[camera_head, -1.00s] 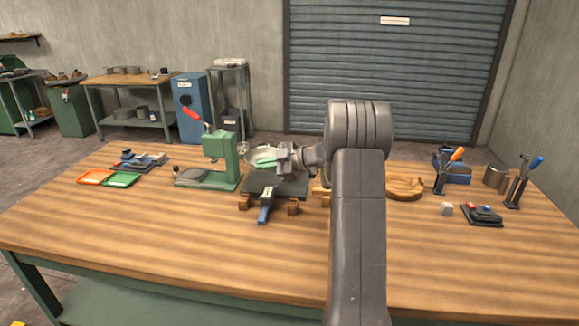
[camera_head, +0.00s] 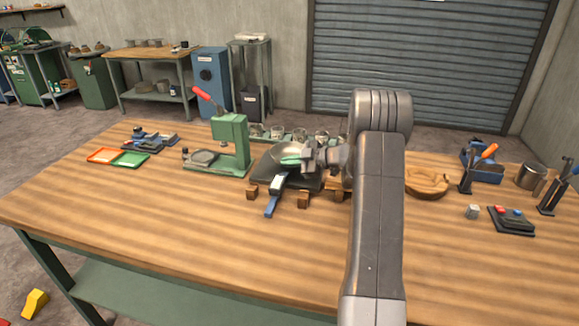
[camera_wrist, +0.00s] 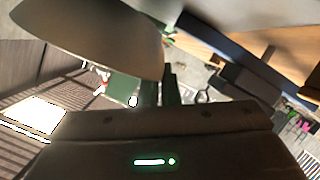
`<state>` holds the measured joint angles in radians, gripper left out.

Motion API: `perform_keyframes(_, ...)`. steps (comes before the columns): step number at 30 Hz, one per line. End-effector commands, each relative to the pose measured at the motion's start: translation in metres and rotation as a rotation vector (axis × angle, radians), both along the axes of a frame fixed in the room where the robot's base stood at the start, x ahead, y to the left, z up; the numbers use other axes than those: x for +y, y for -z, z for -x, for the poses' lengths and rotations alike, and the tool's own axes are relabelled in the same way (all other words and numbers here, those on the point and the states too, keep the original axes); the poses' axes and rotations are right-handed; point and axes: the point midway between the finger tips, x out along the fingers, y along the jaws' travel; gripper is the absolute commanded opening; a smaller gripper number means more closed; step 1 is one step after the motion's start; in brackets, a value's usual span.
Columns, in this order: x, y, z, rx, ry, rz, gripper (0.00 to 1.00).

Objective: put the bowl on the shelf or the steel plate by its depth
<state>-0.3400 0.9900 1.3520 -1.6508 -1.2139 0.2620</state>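The pale metal bowl (camera_head: 287,155) is tilted in the head view, over the dark plate (camera_head: 308,185) at the table's middle. My gripper (camera_head: 306,158) meets the bowl's right side and appears shut on its rim. A green strip shows across the bowl. In the wrist view the bowl (camera_wrist: 95,38) fills the upper left, close to the dark fingers (camera_wrist: 170,88). A blue-handled gauge (camera_head: 273,198) lies at the dark plate's front edge. I cannot tell whether the bowl touches the plate. I cannot tell which surface is the steel plate or the shelf.
A green press (camera_head: 232,140) with a red lever stands left of the bowl. Several small cups (camera_head: 300,135) stand in a row behind. The front table is clear.

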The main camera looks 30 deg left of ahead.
Motion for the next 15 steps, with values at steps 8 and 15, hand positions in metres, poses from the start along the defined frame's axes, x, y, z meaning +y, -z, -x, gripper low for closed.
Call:
perform_keyframes(8,0.0,0.02,0.0,0.0,-0.001,0.001,0.0)
perform_keyframes(15,0.0,0.022,0.0,0.001,0.0,0.001,0.14)
